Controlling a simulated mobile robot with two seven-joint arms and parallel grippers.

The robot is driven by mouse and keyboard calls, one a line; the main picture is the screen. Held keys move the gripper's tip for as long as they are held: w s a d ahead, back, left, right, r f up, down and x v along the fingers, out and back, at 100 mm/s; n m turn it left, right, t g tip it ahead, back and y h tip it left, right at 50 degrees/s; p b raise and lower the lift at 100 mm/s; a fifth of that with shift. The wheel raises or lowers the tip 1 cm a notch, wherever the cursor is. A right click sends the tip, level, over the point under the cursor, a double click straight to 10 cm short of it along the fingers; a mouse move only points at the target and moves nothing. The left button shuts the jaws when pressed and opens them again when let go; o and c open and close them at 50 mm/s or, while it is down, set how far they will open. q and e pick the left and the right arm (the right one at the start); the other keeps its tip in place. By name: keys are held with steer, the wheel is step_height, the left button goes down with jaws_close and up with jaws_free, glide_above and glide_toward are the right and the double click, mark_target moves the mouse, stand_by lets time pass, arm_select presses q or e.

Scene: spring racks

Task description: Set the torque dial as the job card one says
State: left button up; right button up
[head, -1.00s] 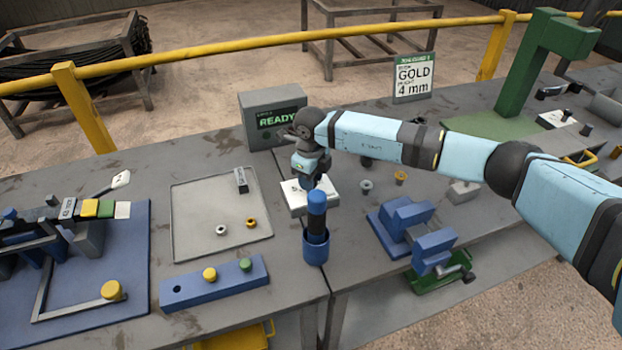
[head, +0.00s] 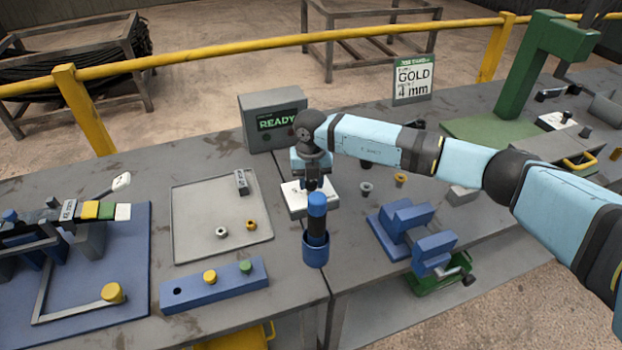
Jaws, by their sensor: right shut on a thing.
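The job card (head: 413,80) stands at the back right and reads GOLD and 4 mm; its smaller print is hard to read. The torque dial's white base (head: 296,206) sits near the middle of the bench. My right gripper (head: 311,186) points down over it, shut on the dial's knob. The gripper and the blue driver (head: 317,205) in front hide most of the knob and any marks, so I cannot read its setting. The driver stands upright in a blue cup (head: 316,254). My left gripper is not in view.
A grey box (head: 270,103) behind the dial shows READY. A grey tray (head: 195,238) with small rings is at left, behind a blue block (head: 200,290) with yellow and green knobs. Blue vee blocks (head: 397,222) and a green press (head: 525,75) stand at right.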

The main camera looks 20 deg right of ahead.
mark_target(311, 182)
steer(key=shift+r+m, duration=0.1)
steer(key=shift+m, duration=0.9)
steer(key=shift+w, duration=0.1)
steer(key=o, duration=0.9)
step_height(311, 182, up, 14)
steer(key=shift+f+b, duration=0.1)
steer(key=shift+b, duration=0.35)
